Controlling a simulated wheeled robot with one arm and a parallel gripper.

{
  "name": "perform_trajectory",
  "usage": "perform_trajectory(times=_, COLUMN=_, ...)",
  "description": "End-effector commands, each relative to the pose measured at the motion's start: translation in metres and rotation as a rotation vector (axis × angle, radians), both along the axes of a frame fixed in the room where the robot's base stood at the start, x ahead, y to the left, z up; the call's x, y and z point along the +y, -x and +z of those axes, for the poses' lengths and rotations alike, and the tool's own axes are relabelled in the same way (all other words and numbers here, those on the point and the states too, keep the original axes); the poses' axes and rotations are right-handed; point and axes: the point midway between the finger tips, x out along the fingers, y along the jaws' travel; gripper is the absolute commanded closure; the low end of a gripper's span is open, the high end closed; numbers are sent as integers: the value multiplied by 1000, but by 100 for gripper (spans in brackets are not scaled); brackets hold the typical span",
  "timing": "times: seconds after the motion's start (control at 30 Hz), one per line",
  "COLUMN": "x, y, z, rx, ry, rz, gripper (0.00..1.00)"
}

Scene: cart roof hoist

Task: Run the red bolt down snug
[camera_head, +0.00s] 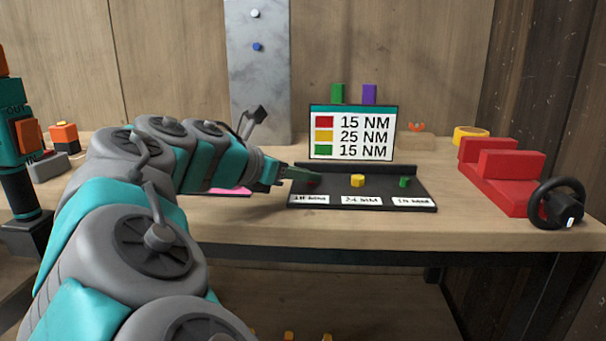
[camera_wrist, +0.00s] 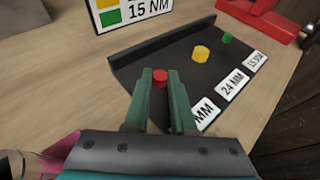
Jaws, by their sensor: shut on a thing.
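The red bolt (camera_wrist: 160,77) sits between my fingertips at the left place of the dark tray (camera_wrist: 150,62), and my gripper (camera_wrist: 160,88) is shut on it. In the head view my gripper (camera_head: 302,175) reaches in from the left and mostly covers the red bolt (camera_head: 314,183). I cannot tell whether the bolt touches the tray floor. The yellow bolt (camera_head: 357,181) and the green bolt (camera_head: 404,182) stand to its right. A sign (camera_head: 352,133) behind the tray reads red 15 NM, yellow 25 NM, green 15 NM.
A red clamp-like fixture (camera_head: 500,185) with a black handwheel (camera_head: 556,203) stands at the right. A grey metal plate (camera_head: 258,90) stands against the back wall. A teal tool (camera_head: 18,140) is at the far left. Bare wooden bench (camera_head: 340,232) lies in front of the tray.

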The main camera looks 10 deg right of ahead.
Motion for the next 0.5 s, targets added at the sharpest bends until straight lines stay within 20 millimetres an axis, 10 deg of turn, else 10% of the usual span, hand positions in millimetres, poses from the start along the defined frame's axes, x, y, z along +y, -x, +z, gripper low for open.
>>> perform_trajectory(times=0.5, x=2, y=-4, z=1, rx=6, ry=0, rz=-83, gripper=100)
